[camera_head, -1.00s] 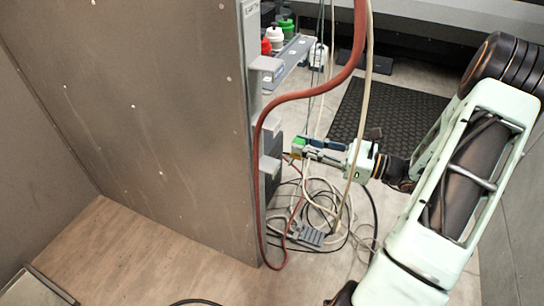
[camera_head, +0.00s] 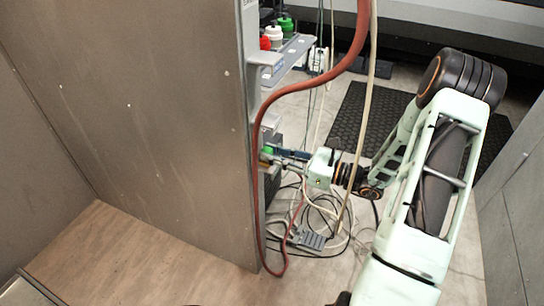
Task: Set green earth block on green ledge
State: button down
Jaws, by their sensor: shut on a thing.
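The green earth block (camera_head: 267,151) shows as a small green patch beside the grey panel's edge. My gripper (camera_head: 275,156) is shut on it, reaching in from the right, and its fingers cover much of the block. A red hose and the panel edge crowd the fingertips. I cannot make out a green ledge for certain. Grey housings stick out behind the panel edge around the gripper, and I cannot tell whether the block touches any of them.
A red hose (camera_head: 309,88) hangs close to my gripper. A large grey panel (camera_head: 150,120) stands to the left. A grey shelf (camera_head: 290,57) holds red and green-topped items above. Loose cables (camera_head: 325,220) lie on the floor below. A black mat (camera_head: 365,120) lies behind.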

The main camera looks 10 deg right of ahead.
jog(key=shift+f, duration=0.15)
jog(key=c, duration=1.7)
grip_release()
jog(key=shift+c, duration=0.2)
jog(key=shift+d, duration=0.1)
jog(key=p+v, duration=0.2)
jog(key=v, duration=0.9)
jog(key=shift+s+d, duration=0.25)
